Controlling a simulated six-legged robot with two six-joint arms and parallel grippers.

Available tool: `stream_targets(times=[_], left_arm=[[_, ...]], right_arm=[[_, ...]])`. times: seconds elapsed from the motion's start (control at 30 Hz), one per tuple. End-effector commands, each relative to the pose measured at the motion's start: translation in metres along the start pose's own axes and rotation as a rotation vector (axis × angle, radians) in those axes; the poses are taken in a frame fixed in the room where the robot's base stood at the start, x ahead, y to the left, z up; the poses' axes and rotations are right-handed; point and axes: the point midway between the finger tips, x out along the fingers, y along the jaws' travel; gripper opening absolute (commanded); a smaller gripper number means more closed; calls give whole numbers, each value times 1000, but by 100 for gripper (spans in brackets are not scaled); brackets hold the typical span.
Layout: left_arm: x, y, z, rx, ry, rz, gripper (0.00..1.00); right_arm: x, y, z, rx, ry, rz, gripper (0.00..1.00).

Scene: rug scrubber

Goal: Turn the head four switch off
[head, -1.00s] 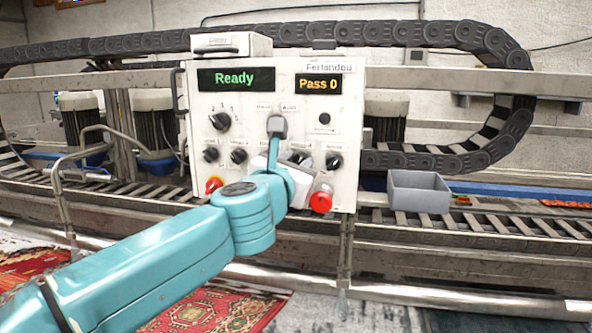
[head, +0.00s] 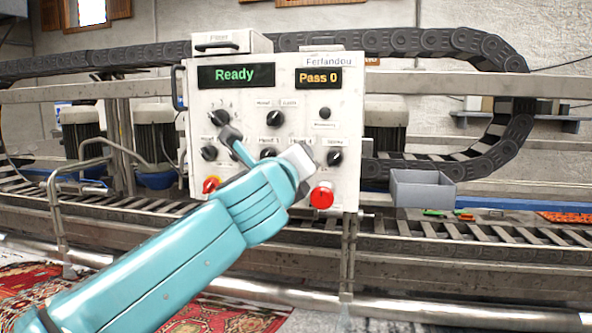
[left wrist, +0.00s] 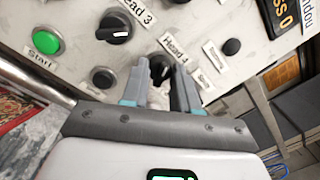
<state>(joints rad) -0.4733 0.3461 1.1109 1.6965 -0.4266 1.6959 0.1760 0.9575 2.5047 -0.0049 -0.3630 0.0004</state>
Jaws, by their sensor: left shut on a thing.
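The control panel (head: 262,95) is a pale box with black rotary knobs and two lit displays, "Ready" and "Pass 0". In the left wrist view the head four switch (left wrist: 160,68) is a small black knob beside its "Head 4" label. My left gripper (left wrist: 161,84) is shut on this knob, with one grey finger on each side of it. In the head view my left gripper (head: 298,160) is at the lower right of the panel and hides the knob and fingertips. My right gripper is not in view.
The head three switch (left wrist: 115,26) and a green start button (left wrist: 46,42) are close by. A red button (head: 321,197) sits just below my gripper. A grey bin (head: 422,190) stands right of the panel. Conveyor rails run behind and below.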

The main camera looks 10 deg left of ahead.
Motion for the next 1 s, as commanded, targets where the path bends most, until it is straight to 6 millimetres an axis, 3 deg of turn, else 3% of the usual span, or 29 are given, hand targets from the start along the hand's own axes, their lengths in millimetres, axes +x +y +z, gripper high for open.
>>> stream_targets(times=[0.4,1.0], left_arm=[[1,1,-4,-240,-12,10,0],[1,0,-3,-301,-16,13,0]], right_arm=[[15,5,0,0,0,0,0],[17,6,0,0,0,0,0]])
